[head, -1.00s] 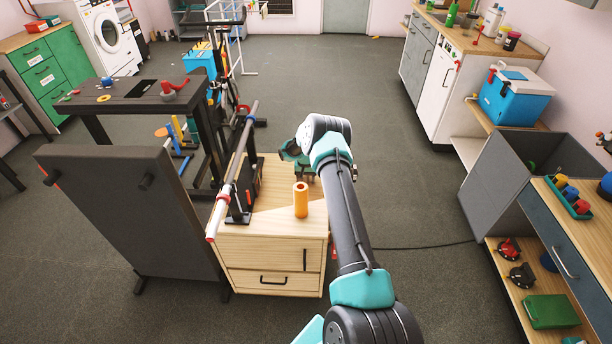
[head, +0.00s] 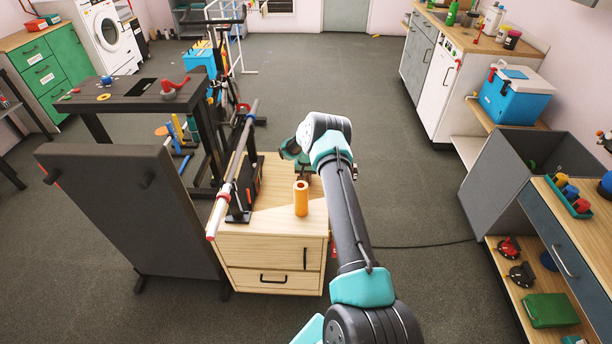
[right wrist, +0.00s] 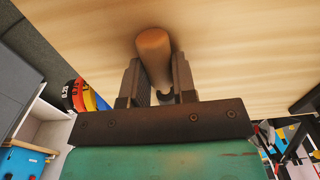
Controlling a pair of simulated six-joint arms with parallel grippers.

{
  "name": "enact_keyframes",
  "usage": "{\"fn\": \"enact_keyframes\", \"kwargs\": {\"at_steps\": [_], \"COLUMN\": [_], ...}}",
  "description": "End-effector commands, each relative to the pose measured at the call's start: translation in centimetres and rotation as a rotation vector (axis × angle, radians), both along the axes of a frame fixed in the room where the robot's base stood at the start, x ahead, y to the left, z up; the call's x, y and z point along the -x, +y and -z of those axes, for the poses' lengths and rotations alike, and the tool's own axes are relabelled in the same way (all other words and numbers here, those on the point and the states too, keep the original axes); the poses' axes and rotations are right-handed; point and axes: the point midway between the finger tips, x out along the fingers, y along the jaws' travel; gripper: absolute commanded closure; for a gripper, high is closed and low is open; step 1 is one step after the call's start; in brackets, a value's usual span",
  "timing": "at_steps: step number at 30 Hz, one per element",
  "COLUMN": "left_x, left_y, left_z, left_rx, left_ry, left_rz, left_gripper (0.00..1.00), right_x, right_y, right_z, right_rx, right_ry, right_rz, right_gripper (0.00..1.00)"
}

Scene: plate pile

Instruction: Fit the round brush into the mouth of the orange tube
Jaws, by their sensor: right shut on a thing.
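The orange tube (head: 301,198) stands upright on the light wood top of a small cabinet, its round mouth facing up. The brush's bristles cannot be made out. My left gripper is not in view.
A black stand holding a long grey bar (head: 233,165) rises on the cabinet (head: 272,252) left of the tube. A dark panel (head: 125,215) and a black table (head: 135,95) stand further left. The floor right of the cabinet is mostly clear.

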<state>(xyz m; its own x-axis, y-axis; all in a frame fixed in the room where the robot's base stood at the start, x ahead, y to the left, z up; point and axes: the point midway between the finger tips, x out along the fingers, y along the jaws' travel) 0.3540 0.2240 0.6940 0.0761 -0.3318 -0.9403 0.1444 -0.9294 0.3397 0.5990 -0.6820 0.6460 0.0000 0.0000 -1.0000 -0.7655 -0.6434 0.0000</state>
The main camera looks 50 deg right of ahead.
Motion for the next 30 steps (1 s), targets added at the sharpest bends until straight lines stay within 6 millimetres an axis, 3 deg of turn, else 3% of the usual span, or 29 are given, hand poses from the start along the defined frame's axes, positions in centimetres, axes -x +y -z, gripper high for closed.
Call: {"fn": "enact_keyframes", "kwargs": {"at_steps": [8, 21, 30], "left_x": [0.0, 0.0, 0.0], "left_y": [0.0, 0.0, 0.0], "left_z": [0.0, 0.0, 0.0], "left_rx": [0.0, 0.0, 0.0], "left_ry": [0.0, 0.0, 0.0], "left_rz": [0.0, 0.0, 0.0], "left_gripper": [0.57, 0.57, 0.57], "right_x": [-0.1, 0.0, 0.0], "right_y": [-0.1, 0.0, 0.0], "right_z": [-2.1, -9.2, -10.0], "right_rx": [0.002, 0.001, -0.001], "right_ry": [-0.003, -0.002, 0.001], "right_rz": [0.0, 0.0, 0.0], "right_gripper": [0.99, 0.99, 0.99]}}
